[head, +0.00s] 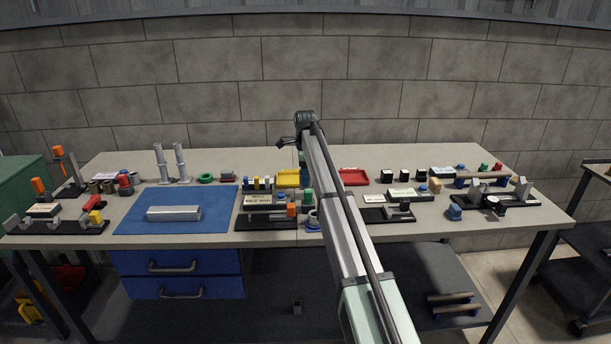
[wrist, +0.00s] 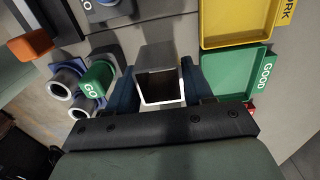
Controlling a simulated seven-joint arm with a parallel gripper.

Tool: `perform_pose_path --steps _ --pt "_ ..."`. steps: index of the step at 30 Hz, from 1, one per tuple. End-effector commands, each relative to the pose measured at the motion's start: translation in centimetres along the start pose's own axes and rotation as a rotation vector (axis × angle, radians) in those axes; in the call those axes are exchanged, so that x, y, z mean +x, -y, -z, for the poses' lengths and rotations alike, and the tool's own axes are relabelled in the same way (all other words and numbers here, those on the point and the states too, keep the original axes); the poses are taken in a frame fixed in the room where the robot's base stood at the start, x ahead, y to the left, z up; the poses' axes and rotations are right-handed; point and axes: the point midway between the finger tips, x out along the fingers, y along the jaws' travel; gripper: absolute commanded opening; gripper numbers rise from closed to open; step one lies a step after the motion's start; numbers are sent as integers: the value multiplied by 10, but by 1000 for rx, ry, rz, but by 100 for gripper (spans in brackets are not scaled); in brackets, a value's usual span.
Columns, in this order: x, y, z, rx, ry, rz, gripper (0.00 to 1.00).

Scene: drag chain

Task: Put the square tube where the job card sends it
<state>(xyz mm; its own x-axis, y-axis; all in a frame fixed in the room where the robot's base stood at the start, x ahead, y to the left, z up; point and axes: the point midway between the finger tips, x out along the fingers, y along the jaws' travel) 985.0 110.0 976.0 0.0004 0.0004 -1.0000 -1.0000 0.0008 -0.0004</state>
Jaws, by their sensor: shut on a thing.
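In the wrist view the square tube (wrist: 160,90) is a grey metal piece with an open square end facing the camera. My gripper (wrist: 160,75) is shut on it, one dark finger on each side. The tube is just left of a green tray (wrist: 232,75) marked GOOD and below left of a yellow tray (wrist: 228,22) whose label ends in "RK". I cannot tell its height above the bench. In the head view my arm hides the gripper and held tube. The yellow tray (head: 288,178) and a red tray (head: 353,177) show there. I cannot identify or read the job card.
A green gauge marked GO (wrist: 98,80) and metal rings stand close left of my gripper. In the head view a silver bar (head: 174,213) lies on a blue mat (head: 135,222). Fixtures (head: 495,200) and small parts crowd the right. The mat's far part is clear.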

Motion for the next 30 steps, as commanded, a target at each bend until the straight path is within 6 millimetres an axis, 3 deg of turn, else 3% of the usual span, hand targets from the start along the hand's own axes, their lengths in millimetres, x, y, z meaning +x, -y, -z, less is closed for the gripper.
perform_pose_path --steps 30 --pt "8 0 0 0 0 0 7"
